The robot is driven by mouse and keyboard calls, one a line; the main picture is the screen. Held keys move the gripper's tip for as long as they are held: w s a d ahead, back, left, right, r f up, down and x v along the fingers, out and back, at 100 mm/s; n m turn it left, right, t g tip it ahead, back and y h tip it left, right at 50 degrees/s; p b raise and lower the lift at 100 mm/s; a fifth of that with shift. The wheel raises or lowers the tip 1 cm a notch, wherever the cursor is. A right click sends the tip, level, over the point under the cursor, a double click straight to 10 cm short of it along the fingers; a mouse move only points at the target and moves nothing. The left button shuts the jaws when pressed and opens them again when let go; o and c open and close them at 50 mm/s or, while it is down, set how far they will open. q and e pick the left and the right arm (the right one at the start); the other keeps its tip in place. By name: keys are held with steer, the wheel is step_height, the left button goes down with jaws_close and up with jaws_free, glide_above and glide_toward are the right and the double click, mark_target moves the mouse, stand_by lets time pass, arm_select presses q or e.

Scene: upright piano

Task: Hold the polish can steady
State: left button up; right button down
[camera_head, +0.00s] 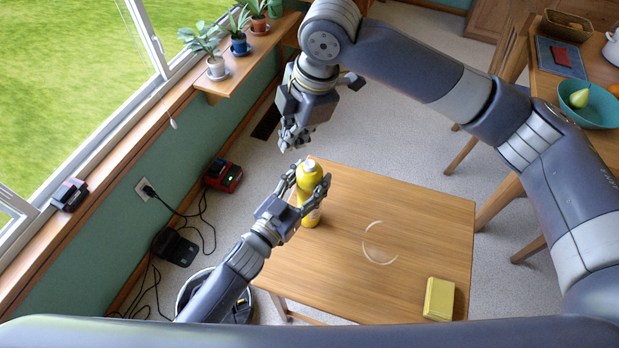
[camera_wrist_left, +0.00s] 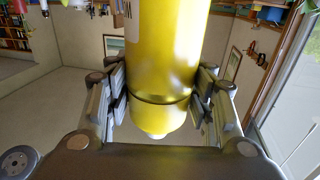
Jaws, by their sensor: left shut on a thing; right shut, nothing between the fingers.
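The yellow polish can (camera_head: 308,174) with a pale cap is at the left part of the small wooden table (camera_head: 350,260), roughly upright. I cannot tell whether its base touches the table top. My left gripper (camera_head: 308,185) is shut on the can, with fingers on both sides of its upper part. In the left wrist view the can (camera_wrist_left: 165,55) fills the middle, with the fingers of the left gripper (camera_wrist_left: 160,100) on either side. My right gripper (camera_head: 293,142) is shut and empty, above and a little left of the can's cap, apart from it.
A yellow block (camera_head: 438,298) lies at the table's near right corner. A pale ring mark (camera_head: 380,243) is on the table top. Potted plants (camera_head: 238,45) stand on the window shelf. A bigger table with a teal bowl (camera_head: 588,104) is at the right.

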step_height(320, 180, up, 4)
steer(key=d+m+t+y, duration=0.2)
steer(key=m+t+y, duration=0.2)
steer(key=m+t, duration=0.1)
glide_above(308, 167)
steer(key=shift+f, duration=4.45)
steer(key=shift+f, duration=0.45)
steer(key=shift+f, duration=0.5)
steer(key=shift+r, duration=0.95)
